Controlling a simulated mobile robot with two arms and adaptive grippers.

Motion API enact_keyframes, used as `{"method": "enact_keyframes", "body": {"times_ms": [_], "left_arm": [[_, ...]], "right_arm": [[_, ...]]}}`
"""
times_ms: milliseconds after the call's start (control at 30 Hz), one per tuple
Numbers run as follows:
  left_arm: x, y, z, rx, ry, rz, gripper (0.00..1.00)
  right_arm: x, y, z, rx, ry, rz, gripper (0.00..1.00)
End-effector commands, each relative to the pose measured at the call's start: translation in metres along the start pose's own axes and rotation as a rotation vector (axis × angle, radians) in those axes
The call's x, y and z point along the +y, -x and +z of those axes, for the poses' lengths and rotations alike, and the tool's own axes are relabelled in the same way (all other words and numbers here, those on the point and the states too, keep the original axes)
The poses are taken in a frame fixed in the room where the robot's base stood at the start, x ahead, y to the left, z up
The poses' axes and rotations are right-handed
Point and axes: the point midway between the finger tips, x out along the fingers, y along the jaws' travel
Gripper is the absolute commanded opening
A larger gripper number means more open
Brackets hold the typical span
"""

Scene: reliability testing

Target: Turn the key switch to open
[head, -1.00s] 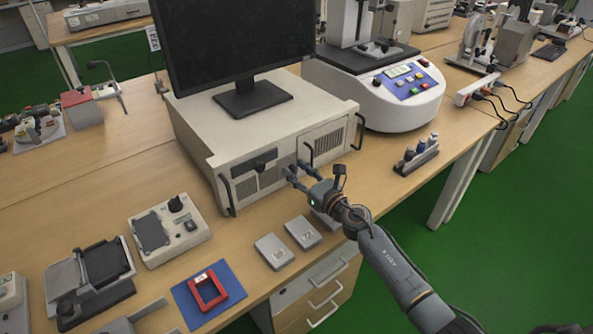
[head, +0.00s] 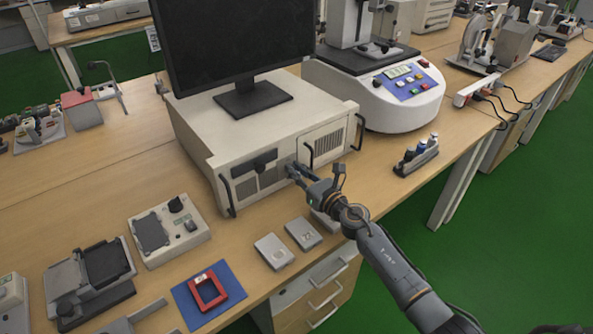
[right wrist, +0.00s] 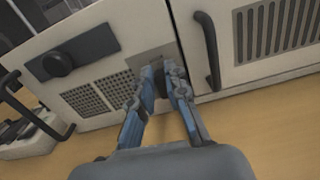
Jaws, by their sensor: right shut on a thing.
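The beige computer case (head: 262,145) stands on the bench with a black monitor on top. Its front panel has a small grey key switch plate (right wrist: 150,56) between a mesh vent and a black handle in the right wrist view. My right gripper (head: 292,171) is at this plate in the head view. Its two blue-grey fingers (right wrist: 162,76) are shut on the key switch in the right wrist view. The fingers mostly hide the switch, and its angle cannot be read. My left gripper is not in view.
Black handles (right wrist: 208,50) stick out from the front panel close to the fingers. A dark knob (right wrist: 57,63) is on the left of the panel. A bottle rack (head: 416,157) stands at right.

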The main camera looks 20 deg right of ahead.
Motion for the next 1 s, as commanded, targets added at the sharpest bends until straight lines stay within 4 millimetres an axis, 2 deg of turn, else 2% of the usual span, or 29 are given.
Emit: {"method": "enact_keyframes", "body": {"times_ms": [267, 1000], "left_arm": [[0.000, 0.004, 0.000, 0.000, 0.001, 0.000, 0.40], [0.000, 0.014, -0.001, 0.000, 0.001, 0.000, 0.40]], "right_arm": [[-0.003, 0.000, 0.000, 0.001, -0.178, 0.000, 0.00], [-0.011, 0.000, -0.005, 0.001, -0.882, -0.002, 0.00]]}}
